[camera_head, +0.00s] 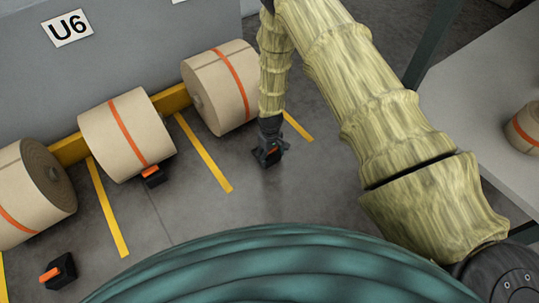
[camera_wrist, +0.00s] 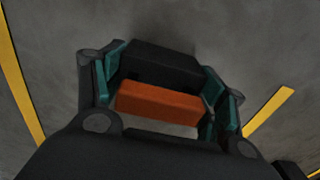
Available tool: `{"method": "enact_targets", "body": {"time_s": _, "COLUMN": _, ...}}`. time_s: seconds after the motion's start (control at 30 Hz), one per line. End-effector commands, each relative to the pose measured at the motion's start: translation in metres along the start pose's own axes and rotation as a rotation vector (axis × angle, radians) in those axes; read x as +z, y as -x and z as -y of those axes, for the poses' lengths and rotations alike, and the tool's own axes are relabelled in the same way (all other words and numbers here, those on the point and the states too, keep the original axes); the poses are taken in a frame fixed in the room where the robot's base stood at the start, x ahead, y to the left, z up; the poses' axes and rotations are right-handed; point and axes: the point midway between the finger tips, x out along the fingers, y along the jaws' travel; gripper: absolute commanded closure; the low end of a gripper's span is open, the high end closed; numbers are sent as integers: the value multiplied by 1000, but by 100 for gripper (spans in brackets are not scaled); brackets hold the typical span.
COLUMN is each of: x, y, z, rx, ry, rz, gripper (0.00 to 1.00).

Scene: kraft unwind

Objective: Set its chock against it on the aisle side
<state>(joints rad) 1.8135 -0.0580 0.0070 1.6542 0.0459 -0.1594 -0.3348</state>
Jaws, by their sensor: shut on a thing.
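My gripper (camera_head: 268,150) points down over the aisle floor, to the lower right of the right-hand kraft roll (camera_head: 222,92). It is shut on a black chock with an orange grip. In the wrist view the held chock (camera_wrist: 165,66) sits between the teal finger pads, its orange grip toward the palm. The held chock is apart from the right-hand roll; I cannot tell whether it touches the floor. The middle roll (camera_head: 127,140) has another chock (camera_head: 154,178) at its aisle-side foot. A third chock (camera_head: 62,270) stands on the floor in front of the left roll (camera_head: 32,192), apart from it.
Yellow floor lines (camera_head: 204,153) separate the bays. A pale table (camera_head: 490,140) with another roll (camera_head: 526,128) is at the right. The aisle floor around my gripper is clear.

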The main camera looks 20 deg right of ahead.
Motion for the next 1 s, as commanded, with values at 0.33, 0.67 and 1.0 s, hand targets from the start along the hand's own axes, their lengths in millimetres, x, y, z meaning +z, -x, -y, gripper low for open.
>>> {"method": "enact_targets", "body": {"time_s": 0.33, "x": 0, "y": 0, "z": 0, "rx": 0, "ry": 0, "rz": 0, "gripper": 4}}
{"method": "enact_targets", "body": {"time_s": 0.67, "x": -1, "y": 8, "z": 0, "rx": 1, "ry": 0, "rz": -2, "gripper": 4}}
{"method": "enact_targets", "body": {"time_s": 1.0, "x": 0, "y": 55, "z": 0, "rx": 1, "ry": 1, "rz": -2, "gripper": 4}}
